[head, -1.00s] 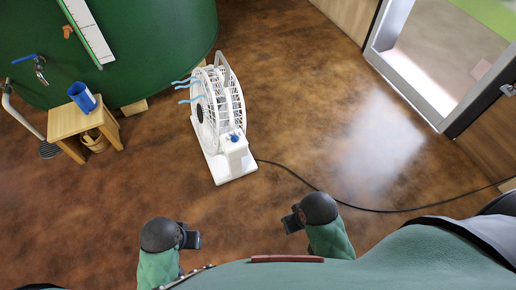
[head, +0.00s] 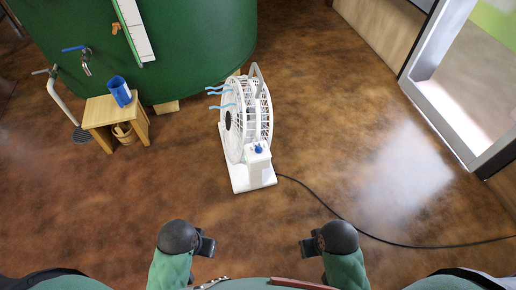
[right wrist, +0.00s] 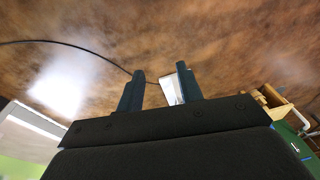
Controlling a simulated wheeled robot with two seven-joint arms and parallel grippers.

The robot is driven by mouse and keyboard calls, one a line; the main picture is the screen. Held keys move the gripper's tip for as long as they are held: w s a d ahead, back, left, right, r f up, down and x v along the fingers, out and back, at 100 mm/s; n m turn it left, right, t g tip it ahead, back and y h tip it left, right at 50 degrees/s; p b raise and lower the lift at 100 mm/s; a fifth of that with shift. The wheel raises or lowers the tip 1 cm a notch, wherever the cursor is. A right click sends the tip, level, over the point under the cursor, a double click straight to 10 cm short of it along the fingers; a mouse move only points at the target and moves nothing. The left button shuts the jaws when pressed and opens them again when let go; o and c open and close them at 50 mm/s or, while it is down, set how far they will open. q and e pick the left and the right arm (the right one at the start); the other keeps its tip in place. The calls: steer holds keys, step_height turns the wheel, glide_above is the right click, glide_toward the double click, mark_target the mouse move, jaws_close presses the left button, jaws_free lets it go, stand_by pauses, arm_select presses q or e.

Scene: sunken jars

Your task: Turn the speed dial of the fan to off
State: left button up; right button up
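The white fan (head: 248,125) stands on its white base on the brown floor, ahead of me in the head view. Its blue speed dial (head: 258,148) sits on top of a white box at the near end of the base. Light blue ribbons stream to the left from the grille. My left gripper (head: 207,243) and my right gripper (head: 306,247) are both short of the fan, close to my body. In the right wrist view my right gripper (right wrist: 158,84) has its two fingers apart with nothing held. The left fingers are too small to judge.
A green tank (head: 190,50) with a blue-handled tap (head: 86,68) stands at the upper left. A wooden stool (head: 101,112) holds a blue mug (head: 119,91). A black cable (head: 345,219) runs right from the fan across the floor. Floor before the fan is clear.

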steer(key=shift+w+r, duration=0.15)
steer(key=shift+w, duration=0.15)
